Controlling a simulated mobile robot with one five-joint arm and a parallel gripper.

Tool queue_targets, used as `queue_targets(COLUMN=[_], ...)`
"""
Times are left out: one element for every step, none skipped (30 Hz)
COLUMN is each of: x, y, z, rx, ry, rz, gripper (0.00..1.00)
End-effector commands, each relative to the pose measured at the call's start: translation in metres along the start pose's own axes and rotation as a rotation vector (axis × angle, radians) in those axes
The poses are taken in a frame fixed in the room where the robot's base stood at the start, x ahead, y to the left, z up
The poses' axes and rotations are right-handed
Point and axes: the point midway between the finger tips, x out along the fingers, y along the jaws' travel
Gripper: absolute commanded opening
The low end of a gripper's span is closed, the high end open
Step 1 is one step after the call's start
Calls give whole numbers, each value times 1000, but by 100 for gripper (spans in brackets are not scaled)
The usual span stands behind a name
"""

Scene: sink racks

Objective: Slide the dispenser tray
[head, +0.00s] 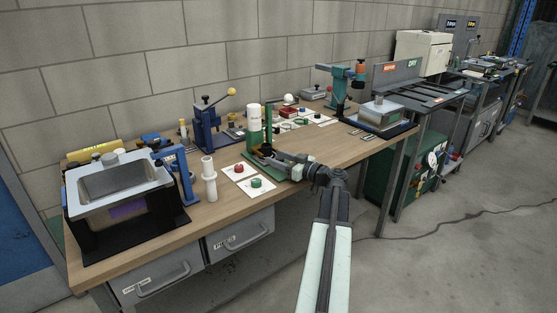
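White cards with a red piece (238,168) and a green piece (256,183) lie in front of the dispenser. A white bottle (209,178) and a blue press (208,125) stand to the left. More cards with small parts (288,126) lie behind.

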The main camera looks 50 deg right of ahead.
Motion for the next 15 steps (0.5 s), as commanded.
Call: queue_targets(x=[-1, -1, -2, -2, -2, -4, -7, -11, -18, -24, -30, -39, -45, -50, -58], y=[1, 1, 1, 1, 1, 1, 1, 1, 1, 1, 1, 1, 1, 1, 0], z=[0, 0, 0, 0, 0, 0, 0, 0, 0, 0, 0, 0, 0, 0, 0], rx=[0, 0, 0, 0, 0, 0, 0, 0, 0, 0, 0, 0, 0, 0, 0], ry=[0, 0, -1, -1, -1, -1, -1, -1, -1, -1, -1, -1, 0, 0, 0], rz=[1, 1, 2, 2, 2, 2, 3, 3, 5, 6, 6, 6, 6, 6, 5], gripper=[50, 50, 50, 50, 50, 50, 50, 50, 50, 50, 50, 50, 50, 50, 50])
